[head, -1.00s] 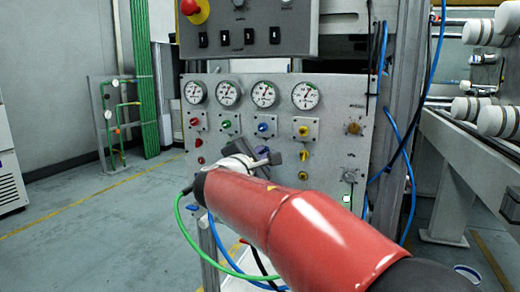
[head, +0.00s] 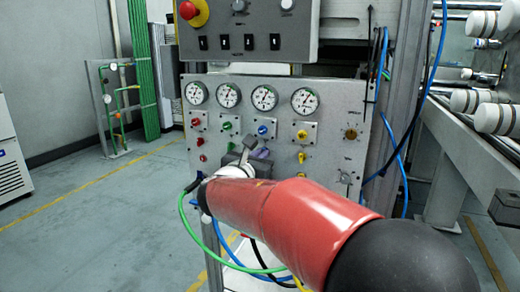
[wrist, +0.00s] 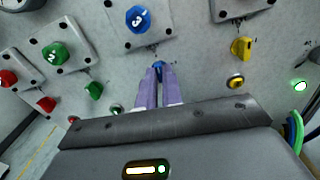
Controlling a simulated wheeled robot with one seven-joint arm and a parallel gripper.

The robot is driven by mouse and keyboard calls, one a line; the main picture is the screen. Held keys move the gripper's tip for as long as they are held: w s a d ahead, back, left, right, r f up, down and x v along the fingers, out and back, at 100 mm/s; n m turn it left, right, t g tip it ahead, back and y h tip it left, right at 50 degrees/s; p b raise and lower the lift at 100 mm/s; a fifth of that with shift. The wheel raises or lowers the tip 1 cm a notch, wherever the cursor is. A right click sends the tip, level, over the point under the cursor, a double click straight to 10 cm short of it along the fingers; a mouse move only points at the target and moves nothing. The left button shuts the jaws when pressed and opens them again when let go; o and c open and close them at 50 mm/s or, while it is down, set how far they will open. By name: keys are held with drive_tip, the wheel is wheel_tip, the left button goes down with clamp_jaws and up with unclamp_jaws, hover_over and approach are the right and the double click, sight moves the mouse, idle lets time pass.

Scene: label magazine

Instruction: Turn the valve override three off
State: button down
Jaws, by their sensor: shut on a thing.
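The valve override three is a small blue lever (wrist: 158,65) below the blue round knob marked 3 (wrist: 138,19) on the grey panel. My gripper (wrist: 159,72), with purple fingers, is shut on this lever, and only its tip shows past the fingertips. How far the lever is turned is hard to tell. In the head view the blue knob (head: 263,130) sits under the third gauge from the left. My gripper (head: 264,151) is just below it against the panel, and my arm hides part of the lower panel.
A yellow lever (wrist: 241,47) is to the right, with an amber button (wrist: 236,82) below it. A green lever (wrist: 93,90) and a red lever (wrist: 46,103) are to the left. A control box with a red stop button (head: 188,11) is above. Blue hoses hang at the right.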

drive_tip(key=shift+f+n+p, duration=0.1)
drive_tip(key=shift+n+p, duration=0.25)
drive_tip(key=shift+n, duration=0.25)
drive_tip(key=c, duration=1.6)
unclamp_jaws()
drive_tip(key=shift+o, duration=0.2)
drive_tip(key=shift+s, duration=0.1)
drive_tip(key=v, duration=0.7)
drive_tip(key=shift+s+a+b, duration=0.15)
drive_tip(key=shift+s+b, duration=0.1)
drive_tip(key=shift+b, duration=0.05)
